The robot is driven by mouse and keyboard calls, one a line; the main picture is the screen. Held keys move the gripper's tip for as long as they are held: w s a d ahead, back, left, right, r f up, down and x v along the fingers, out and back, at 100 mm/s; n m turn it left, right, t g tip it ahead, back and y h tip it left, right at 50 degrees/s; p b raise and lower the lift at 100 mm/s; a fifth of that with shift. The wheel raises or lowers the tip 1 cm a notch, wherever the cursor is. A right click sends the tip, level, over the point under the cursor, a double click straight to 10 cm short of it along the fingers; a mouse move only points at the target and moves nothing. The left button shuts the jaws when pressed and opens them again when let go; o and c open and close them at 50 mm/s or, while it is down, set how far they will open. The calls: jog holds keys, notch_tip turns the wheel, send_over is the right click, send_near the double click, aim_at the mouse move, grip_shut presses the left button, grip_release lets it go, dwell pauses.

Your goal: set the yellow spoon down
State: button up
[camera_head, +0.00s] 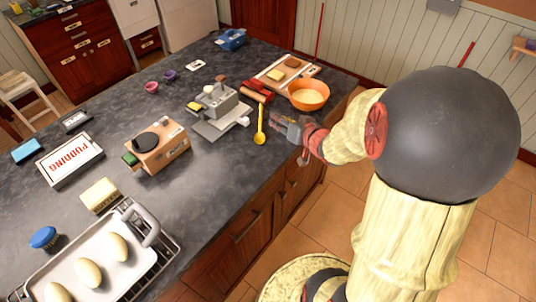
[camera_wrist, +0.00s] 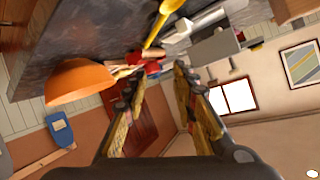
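The yellow spoon (camera_head: 260,131) lies on the dark countertop (camera_head: 230,165), close to its front edge, with its bowl toward the bottom of the head view. In the wrist view the spoon (camera_wrist: 165,17) shows at the top, beyond the fingertips and not between them. My gripper (camera_head: 279,121) is just to the right of the spoon, apart from it. In the wrist view my gripper (camera_wrist: 158,76) has its two fingers spread with nothing held between them.
An orange bowl (camera_head: 308,95) stands near the counter edge behind my gripper. A red object (camera_head: 257,91) and a grey appliance (camera_head: 219,103) are beyond the spoon. A wooden toaster-like box (camera_head: 158,152) stands further left. Bare counter lies left of the spoon.

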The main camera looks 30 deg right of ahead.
jog(key=s+a+r+n+g+h, duration=0.1)
jog(key=s+a+r+g+h, duration=0.3)
jog(key=r, duration=0.5)
jog(key=s+a+r+n+g+y, duration=0.2)
jog(key=s+a+n+g+y, duration=0.1)
jog(key=s+a, duration=1.3)
jog(key=s+y, duration=0.1)
jog(key=s, duration=0.2)
jog(key=shift+a+n+g+y, duration=0.3)
